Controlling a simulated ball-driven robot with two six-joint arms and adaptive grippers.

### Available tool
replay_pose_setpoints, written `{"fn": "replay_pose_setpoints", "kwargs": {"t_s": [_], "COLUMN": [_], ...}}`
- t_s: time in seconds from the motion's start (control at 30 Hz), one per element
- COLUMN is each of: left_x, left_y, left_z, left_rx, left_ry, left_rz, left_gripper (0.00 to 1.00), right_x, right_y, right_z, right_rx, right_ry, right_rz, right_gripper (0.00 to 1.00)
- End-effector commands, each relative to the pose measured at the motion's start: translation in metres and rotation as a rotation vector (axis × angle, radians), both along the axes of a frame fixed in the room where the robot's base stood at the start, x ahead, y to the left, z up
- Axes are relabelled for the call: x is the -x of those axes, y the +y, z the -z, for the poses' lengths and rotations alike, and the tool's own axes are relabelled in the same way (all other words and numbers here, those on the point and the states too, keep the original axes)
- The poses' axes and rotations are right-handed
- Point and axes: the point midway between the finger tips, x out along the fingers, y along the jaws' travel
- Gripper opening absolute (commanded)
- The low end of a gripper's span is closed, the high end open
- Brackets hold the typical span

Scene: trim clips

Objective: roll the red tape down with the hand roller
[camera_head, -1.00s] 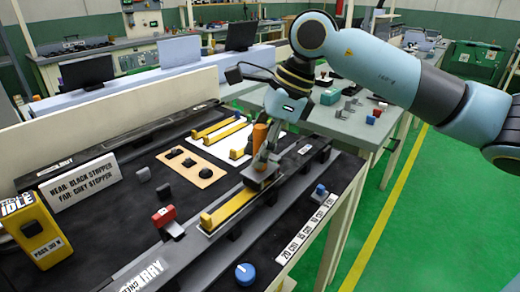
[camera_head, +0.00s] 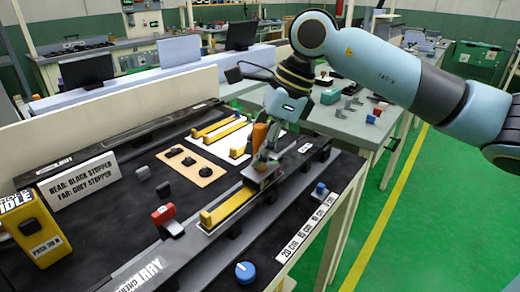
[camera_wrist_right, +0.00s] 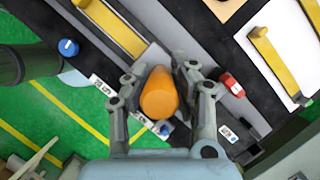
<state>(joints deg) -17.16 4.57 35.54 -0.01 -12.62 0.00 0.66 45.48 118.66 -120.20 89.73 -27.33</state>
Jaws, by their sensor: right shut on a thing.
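My right gripper (camera_head: 266,150) is shut on the orange handle (camera_head: 260,134) of what looks like the hand roller. The orange handle (camera_wrist_right: 160,95) stands between the fingers of the right gripper (camera_wrist_right: 163,78) in the wrist view. Below the fingers a grey plate-like part (camera_head: 262,175) sits over the end of the long rail carrying a yellow bar (camera_head: 228,206). I cannot tell whether it touches the rail. I cannot make out the red tape as a strip; a small red piece (camera_wrist_right: 232,84) lies beside the fingers in the wrist view. My left gripper is not in view.
A red-topped clip (camera_head: 163,215) stands left of the rail. A tan board (camera_head: 190,166) with black stoppers and a white pad with yellow bars lie behind. A blue knob (camera_head: 245,273) and a length scale (camera_head: 305,229) are along the front edge.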

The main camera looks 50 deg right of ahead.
Motion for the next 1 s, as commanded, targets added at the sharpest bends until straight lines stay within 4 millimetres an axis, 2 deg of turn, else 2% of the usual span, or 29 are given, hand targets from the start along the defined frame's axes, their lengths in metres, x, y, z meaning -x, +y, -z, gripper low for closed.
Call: {"fn": "replay_pose_setpoints", "kwargs": {"t_s": [0.37,1.0], "left_x": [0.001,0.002], "left_y": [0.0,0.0], "left_z": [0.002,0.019], "left_rx": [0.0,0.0], "left_ry": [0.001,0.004], "left_rz": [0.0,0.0], "left_gripper": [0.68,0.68], "right_x": [0.001,0.004], "right_y": [0.001,0.026], "right_z": [0.003,0.005], "right_rx": [0.001,0.0], "right_ry": [0.006,0.009], "right_rz": [0.002,0.001], "right_gripper": [0.0,0.0]}}
